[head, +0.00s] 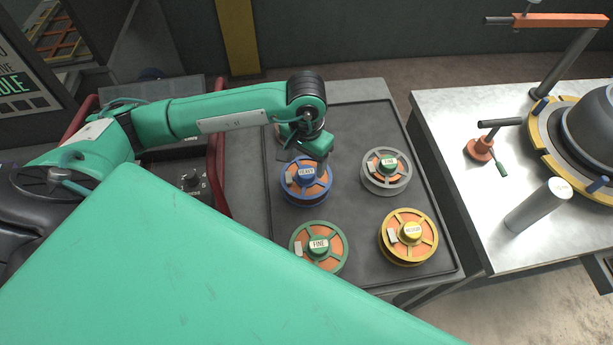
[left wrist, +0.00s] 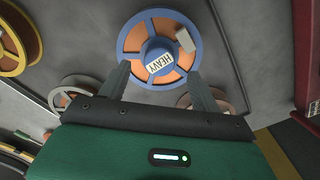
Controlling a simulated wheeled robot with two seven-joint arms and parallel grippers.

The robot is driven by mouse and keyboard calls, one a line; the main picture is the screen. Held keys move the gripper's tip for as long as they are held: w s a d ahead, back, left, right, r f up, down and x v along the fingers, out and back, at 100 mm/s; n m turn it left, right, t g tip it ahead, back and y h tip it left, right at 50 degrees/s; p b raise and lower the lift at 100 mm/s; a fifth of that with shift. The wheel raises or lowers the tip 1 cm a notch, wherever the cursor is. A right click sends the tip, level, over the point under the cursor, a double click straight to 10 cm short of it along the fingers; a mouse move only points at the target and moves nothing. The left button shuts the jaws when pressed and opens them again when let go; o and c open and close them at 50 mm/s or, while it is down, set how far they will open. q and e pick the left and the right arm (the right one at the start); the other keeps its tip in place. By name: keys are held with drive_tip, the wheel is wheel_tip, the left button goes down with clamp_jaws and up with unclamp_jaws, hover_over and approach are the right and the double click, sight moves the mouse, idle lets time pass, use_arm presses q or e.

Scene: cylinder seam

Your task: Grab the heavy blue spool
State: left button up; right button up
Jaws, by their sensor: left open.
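The blue spool (head: 294,198) has orange windings and a blue hub labelled HEAVY. It lies flat on the dark tray in the head view. In the left wrist view the blue spool (left wrist: 133,40) is at the top centre, its label facing the camera. My left gripper (head: 320,163) is over the far right side of the spool in the head view. In the left wrist view the open left gripper (left wrist: 158,72) has one finger on each side of the hub, with nothing held. Whether the fingers touch the spool cannot be told. My right gripper is out of view.
A green-rimmed spool (head: 318,246), a yellow spool (head: 408,237) and a grey-rimmed spool (head: 386,172) share the tray (head: 355,215). Another spool (head: 284,140) is partly hidden behind my left gripper. A metal table (head: 455,120) with a large round fixture stands at right.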

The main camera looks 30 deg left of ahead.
sight(307, 171)
use_arm(q)
drive_tip(key=shift+f+p, duration=0.6)
drive_tip(key=shift+f, duration=1.1)
drive_tip(key=shift+c, duration=0.3)
clamp_jaws()
drive_tip(key=shift+r, duration=0.1)
